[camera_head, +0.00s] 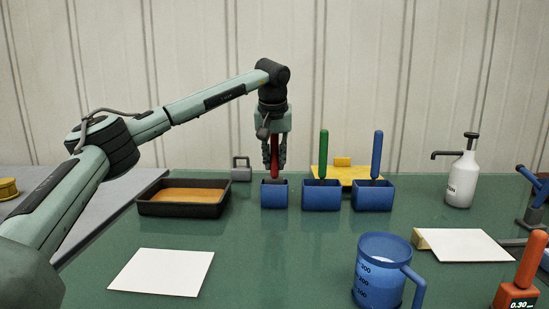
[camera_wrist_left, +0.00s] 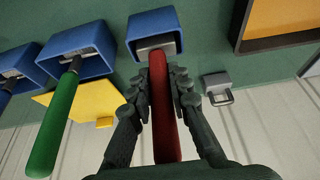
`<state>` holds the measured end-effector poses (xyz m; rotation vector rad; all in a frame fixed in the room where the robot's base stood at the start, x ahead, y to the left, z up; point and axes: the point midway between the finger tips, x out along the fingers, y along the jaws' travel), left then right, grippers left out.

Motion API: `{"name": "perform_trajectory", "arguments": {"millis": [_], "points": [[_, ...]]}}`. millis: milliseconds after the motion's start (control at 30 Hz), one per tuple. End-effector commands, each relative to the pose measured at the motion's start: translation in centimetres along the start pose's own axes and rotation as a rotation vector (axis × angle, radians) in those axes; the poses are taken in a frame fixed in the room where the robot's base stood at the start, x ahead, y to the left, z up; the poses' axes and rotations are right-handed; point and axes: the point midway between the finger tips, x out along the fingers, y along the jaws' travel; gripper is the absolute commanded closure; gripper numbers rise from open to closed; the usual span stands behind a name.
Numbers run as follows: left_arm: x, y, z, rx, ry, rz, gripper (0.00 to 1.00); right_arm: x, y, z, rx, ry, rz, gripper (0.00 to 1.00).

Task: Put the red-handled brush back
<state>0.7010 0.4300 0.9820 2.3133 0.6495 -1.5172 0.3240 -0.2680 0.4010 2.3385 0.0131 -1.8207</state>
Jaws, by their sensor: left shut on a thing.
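The red-handled brush (camera_wrist_left: 163,110) is upright between the fingers of my left gripper (camera_head: 274,158), which is shut on its red handle. Its lower end is in or at the mouth of the leftmost blue holder (camera_head: 274,196); the wrist view also shows this holder (camera_wrist_left: 155,28) with a metal-coloured part at its opening. I cannot tell how deep the brush sits. To the right, a green-handled brush (camera_head: 323,155) stands in the middle blue holder (camera_head: 321,197). A blue-handled brush (camera_head: 376,155) stands in the right blue holder (camera_head: 373,197). My right gripper is not in view.
A black tray with orange contents (camera_head: 155,208) lies left of the holders, with a small grey weight (camera_head: 241,172) behind. A blue measuring jug (camera_head: 372,270), white sheets (camera_head: 161,272), a pump bottle (camera_head: 462,180) and an orange meter (camera_head: 518,284) stand around.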

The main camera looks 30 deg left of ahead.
Motion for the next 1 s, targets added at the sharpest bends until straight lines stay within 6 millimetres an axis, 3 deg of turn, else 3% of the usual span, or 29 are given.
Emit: {"name": "perform_trajectory", "arguments": {"millis": [167, 200, 400, 767, 1000], "points": [[0.0, 0.0, 0.0, 0.000, 0.000, 0.000, 1.00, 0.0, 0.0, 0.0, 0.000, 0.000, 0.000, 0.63], [0.0, 0.0, 0.0, 0.000, 0.000, 0.000, 0.80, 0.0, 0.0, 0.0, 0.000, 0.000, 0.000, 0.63], [0.0, 0.0, 0.0, 0.000, 0.000, 0.000, 0.58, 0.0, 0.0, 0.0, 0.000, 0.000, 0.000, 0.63], [-0.6, 0.1, -0.1, 0.000, 0.001, 0.001, 0.58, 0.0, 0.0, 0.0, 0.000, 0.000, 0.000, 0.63], [-5.0, 0.1, -0.1, 0.000, 0.003, 0.002, 0.58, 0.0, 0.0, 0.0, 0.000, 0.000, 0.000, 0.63]]}}
